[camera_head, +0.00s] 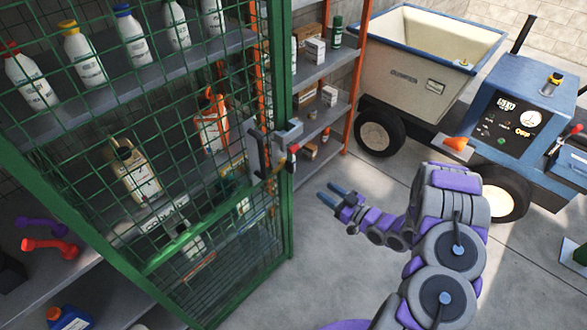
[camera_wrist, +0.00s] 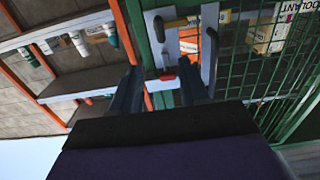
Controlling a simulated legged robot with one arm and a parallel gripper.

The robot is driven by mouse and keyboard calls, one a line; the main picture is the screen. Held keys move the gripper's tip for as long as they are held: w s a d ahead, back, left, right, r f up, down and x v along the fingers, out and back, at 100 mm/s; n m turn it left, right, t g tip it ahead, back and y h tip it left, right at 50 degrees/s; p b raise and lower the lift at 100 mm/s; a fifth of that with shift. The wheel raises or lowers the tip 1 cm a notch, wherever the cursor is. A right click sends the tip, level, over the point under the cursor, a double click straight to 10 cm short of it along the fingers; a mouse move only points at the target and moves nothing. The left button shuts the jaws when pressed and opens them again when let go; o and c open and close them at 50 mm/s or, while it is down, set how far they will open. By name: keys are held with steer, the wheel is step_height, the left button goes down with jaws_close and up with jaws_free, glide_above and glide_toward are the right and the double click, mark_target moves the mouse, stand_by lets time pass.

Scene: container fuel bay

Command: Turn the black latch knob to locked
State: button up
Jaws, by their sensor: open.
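The grey latch assembly (camera_head: 272,150) is on the edge of the green mesh cage door (camera_head: 190,225). My gripper (camera_head: 332,194) is open and empty, to the right of and below the latch in the head view. In the wrist view, its dark fingers (camera_wrist: 160,88) point toward the latch without visible contact.
Shelves behind the mesh hold bottles and a beige jug (camera_head: 136,172). An orange-framed shelf (camera_head: 353,75) with small boxes stands right of the door. A blue and cream cart (camera_head: 430,75) stands at the back right. Grey floor (camera_head: 330,250) is clear below my gripper.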

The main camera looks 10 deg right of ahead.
mark_target(293, 169)
steer(key=b+x, duration=0.2)
steer(key=x, duration=1.4)
steer(key=shift+w, duration=0.1)
jaws_close()
